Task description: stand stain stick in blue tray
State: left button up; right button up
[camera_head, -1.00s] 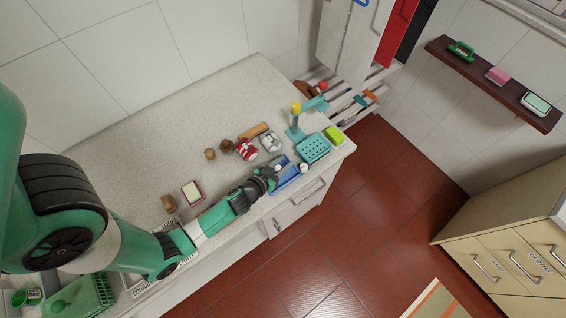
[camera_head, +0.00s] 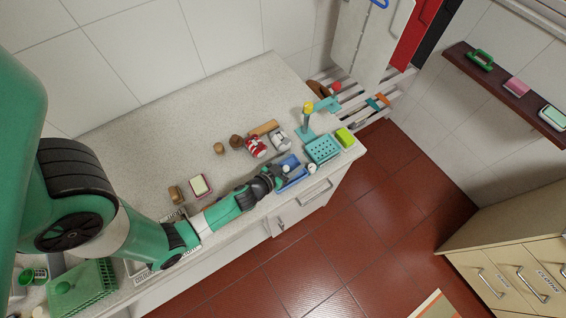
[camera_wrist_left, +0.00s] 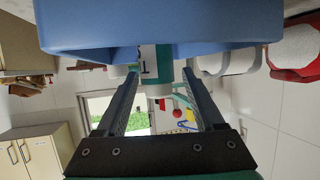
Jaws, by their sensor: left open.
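The blue tray (camera_head: 297,179) sits near the front edge of the counter; its blue side fills the top of the left wrist view (camera_wrist_left: 160,30), which looks upside down. A white stick with a dark mark (camera_wrist_left: 155,68), apparently the stain stick, shows between the fingertips in that view and seems to stand upright at the tray. Its white top (camera_head: 286,169) shows in the head view. The tray hides its base. My left gripper (camera_head: 278,173) is open at the tray's left side, with fingers (camera_wrist_left: 160,80) either side of the stick and visible gaps. My right gripper is not in view.
A small white round item (camera_head: 312,168) is at the tray's right. Red-white (camera_head: 256,147) and white (camera_head: 279,140) items lie behind. The counter's back left is clear.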

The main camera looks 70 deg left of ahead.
pick_arm(q)
notch_tip(320, 180, up, 3)
jog(key=shift+f+p, duration=0.2)
jog(key=shift+p, duration=0.5)
jog(key=s+d+r+b, duration=0.1)
jog(key=s+d+r, duration=0.8)
jog(key=d, duration=0.1)
jog(key=shift+s+d+r+b, duration=0.2)
jog(key=shift+r+b, duration=0.15)
jog(key=shift+r, duration=0.05)
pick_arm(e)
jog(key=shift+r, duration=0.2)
pick_arm(q)
jog(key=shift+a, duration=0.1)
